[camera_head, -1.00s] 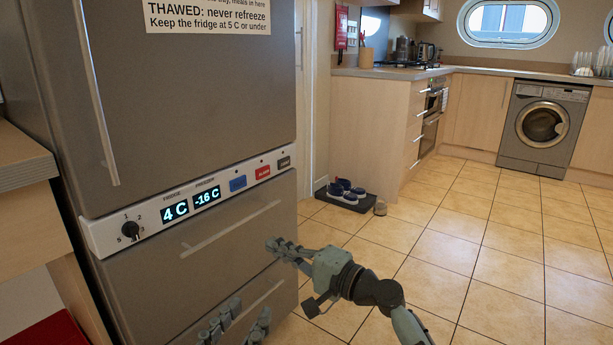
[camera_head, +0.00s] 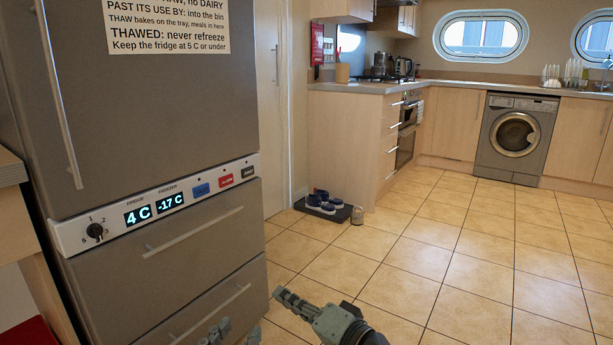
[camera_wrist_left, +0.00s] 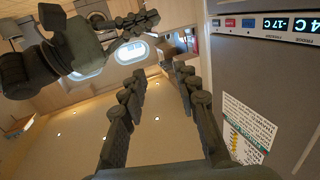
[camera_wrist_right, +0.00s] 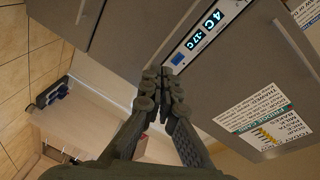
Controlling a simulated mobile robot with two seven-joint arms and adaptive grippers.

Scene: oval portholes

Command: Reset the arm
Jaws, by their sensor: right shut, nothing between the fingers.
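My right gripper (camera_head: 282,296) points left, in front of the fridge-freezer's lower drawers in the head view. Its fingers are together and empty; the right wrist view shows the closed fingertips (camera_wrist_right: 160,76) against the grey fridge front. My left gripper (camera_head: 230,334) is at the bottom edge of the head view, left of and lower than the right one, mostly cut off. In the left wrist view its two fingers (camera_wrist_left: 158,78) stand apart with nothing between them. My right arm shows at the upper left of that view.
The grey fridge-freezer (camera_head: 150,90) fills the left, with long handles and a control panel (camera_head: 75,236) reading 4 C and -17 C. Shoes on a dark mat (camera_head: 318,211) lie by the counter's end. A washing machine (camera_head: 516,140) stands at the back.

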